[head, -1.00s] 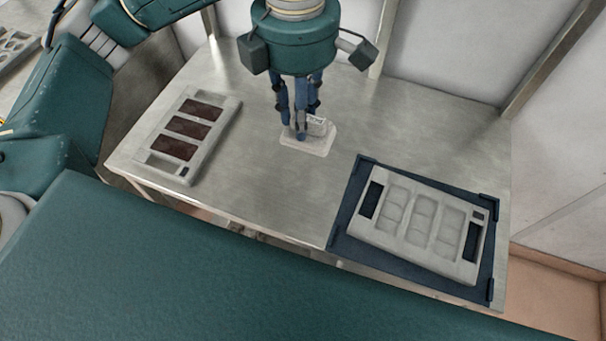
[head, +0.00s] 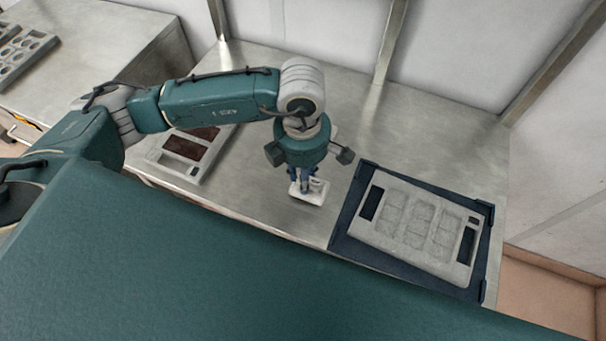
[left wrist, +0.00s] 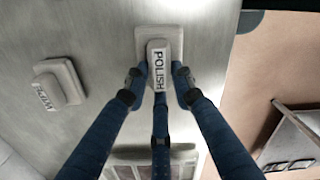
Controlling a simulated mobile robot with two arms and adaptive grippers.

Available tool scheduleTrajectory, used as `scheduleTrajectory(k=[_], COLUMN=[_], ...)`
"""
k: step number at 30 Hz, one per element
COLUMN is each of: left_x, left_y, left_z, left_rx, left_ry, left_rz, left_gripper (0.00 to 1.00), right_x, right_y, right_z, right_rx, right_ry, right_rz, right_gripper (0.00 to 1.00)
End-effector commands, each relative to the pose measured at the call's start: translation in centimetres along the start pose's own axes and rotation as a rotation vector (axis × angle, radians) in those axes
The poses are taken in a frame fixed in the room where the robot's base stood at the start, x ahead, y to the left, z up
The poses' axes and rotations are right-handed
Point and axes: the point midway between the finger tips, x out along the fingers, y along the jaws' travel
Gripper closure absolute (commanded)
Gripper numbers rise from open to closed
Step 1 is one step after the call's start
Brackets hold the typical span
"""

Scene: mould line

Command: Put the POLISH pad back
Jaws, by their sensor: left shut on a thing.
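The POLISH pad (left wrist: 159,64) is a pale block with a wider base and a black-lettered label, read in the left wrist view. My left gripper (head: 306,186) has its blue fingers shut around its block. In the head view the pad's white base (head: 312,196) shows below the fingers, over the front middle of the table; whether it touches the table is unclear. My right gripper is not in view.
A grey tray with dark red cavities (head: 186,147) lies on the left of the table, partly behind my arm. A grey mould plate (head: 383,233) sits in a dark blue holder (head: 348,248) at the right. Bare table (head: 262,180) lies between them.

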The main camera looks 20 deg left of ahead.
Motion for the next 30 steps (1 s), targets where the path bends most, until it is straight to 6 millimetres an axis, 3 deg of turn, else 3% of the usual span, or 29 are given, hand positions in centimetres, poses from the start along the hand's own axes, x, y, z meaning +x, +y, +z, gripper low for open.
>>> scheduleTrajectory(k=[4, 16, 17, 19, 30], left_x=[1.2, 1.8, 1.6, 1.6, 1.0], left_y=[0.0, 0.0, 0.0, 0.0, 0.0], left_z=[0.0, 0.0, 0.0, 0.0, 0.0], left_rx=[0.000, 0.001, 0.001, 0.001, 0.001], left_ry=[0.000, -0.001, -0.001, -0.001, -0.001], left_rz=[0.001, 0.002, 0.002, 0.001, 0.001], left_gripper=[0.97, 0.97, 0.70, 0.57, 0.57], right_x=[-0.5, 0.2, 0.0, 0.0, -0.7], right_y=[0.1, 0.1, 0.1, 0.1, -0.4], right_z=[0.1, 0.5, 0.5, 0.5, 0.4], right_rx=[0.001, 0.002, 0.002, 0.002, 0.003], right_ry=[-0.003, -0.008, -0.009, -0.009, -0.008], right_rz=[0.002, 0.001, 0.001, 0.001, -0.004], right_gripper=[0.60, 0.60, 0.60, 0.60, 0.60])
